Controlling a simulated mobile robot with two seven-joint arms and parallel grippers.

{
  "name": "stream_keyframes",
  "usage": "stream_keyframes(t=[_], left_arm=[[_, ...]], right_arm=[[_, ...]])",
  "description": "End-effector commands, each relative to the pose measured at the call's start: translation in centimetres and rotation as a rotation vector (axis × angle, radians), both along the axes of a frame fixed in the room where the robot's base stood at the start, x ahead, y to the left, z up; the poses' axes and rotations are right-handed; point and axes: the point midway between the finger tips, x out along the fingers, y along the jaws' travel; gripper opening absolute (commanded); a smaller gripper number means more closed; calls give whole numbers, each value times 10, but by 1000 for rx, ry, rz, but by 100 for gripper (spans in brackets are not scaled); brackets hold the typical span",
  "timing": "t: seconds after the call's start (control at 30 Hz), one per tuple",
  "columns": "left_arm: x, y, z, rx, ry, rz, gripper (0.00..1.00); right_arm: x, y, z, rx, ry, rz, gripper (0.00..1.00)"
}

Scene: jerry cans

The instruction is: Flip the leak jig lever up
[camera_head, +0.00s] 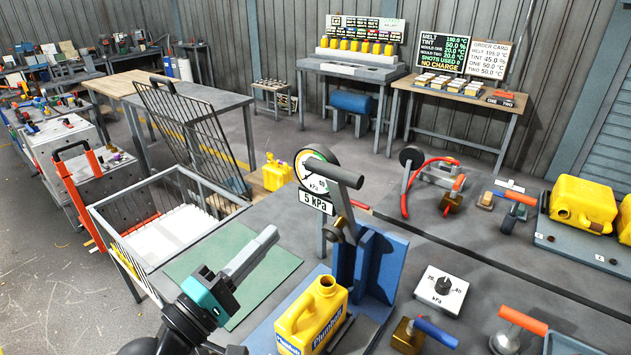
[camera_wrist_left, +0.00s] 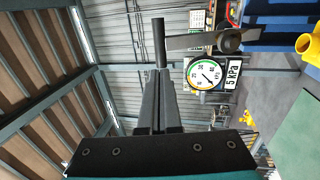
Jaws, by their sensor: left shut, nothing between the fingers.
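The leak jig has a blue upright (camera_head: 378,262) with a brass-coloured pivot block and a grey lever (camera_head: 350,205). The lever stands up from its pivot, with a dark crossbar handle (camera_head: 331,172) at its top end. In the left wrist view, which is turned sideways, the lever arm (camera_wrist_left: 195,42) and handle (camera_wrist_left: 158,40) show beyond my fingertips. A yellow jerry can (camera_head: 325,312) with a blue label stands in front of the upright. My left gripper (camera_head: 270,236) is shut and empty, left of and below the lever, apart from it. My right gripper is out of view.
A round gauge (camera_head: 314,163) and a "5 kPa" sign (camera_head: 316,202) stand right behind the lever. A green mat (camera_head: 270,277) lies under my left gripper. A wire crate (camera_head: 160,235) is at left. A kPa dial box (camera_head: 441,291) sits right of the jig.

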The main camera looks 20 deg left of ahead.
Motion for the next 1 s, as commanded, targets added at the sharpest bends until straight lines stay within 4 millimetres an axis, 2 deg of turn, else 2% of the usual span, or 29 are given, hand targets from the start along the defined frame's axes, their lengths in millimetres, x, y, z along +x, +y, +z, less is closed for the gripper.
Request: stream_keyframes(t=[1.0], left_arm=[[112,-41,26,4,-2,0,0]], right_arm=[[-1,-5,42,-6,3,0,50]])
